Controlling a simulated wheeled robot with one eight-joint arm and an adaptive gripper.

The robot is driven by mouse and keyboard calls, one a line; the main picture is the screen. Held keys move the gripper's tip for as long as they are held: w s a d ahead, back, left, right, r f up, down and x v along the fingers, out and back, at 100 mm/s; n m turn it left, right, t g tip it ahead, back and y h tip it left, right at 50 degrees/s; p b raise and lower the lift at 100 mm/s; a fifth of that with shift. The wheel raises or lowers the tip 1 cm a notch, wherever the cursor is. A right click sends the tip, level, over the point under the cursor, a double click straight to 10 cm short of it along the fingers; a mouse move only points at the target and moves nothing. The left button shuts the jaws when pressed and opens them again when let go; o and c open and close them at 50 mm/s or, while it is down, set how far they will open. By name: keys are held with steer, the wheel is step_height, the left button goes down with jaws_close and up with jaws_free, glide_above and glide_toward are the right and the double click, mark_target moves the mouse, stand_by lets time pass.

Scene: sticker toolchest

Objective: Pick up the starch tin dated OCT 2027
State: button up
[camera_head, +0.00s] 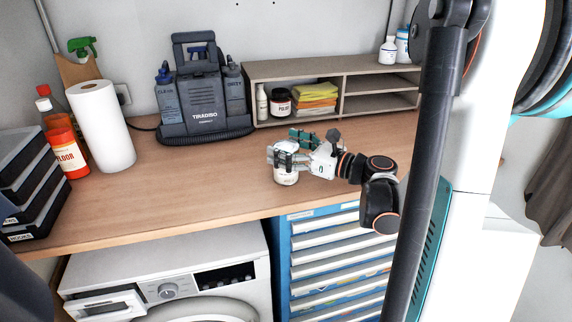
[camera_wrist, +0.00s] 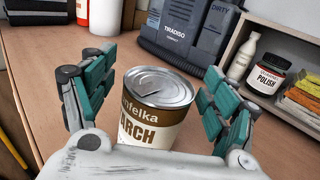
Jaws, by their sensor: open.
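A starch tin (camera_wrist: 153,108) with a silver pull-tab lid and a brown and cream label stands upright on the wooden worktop. In the wrist view its label shows "nfelka" and "ARCH"; no date can be read. My gripper (camera_wrist: 148,95) is open, with one teal finger on each side of the tin and gaps between the fingers and the tin. In the head view the tin (camera_head: 286,178) stands near the front edge of the worktop, and my gripper (camera_head: 287,153) is around its upper part, hiding some of it.
The worktop (camera_head: 190,185) is clear left of the tin. A grey Tiradiso machine (camera_head: 203,105) stands behind. A low shelf (camera_head: 347,88) at the back holds a polish jar (camera_head: 280,101) and folded cloths (camera_head: 315,97). A paper roll (camera_head: 105,125) and an orange bottle (camera_head: 68,150) stand left.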

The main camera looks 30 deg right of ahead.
steer(key=shift+c, duration=0.5)
steer(key=c, duration=1.3)
steer(key=shift+r, duration=0.15)
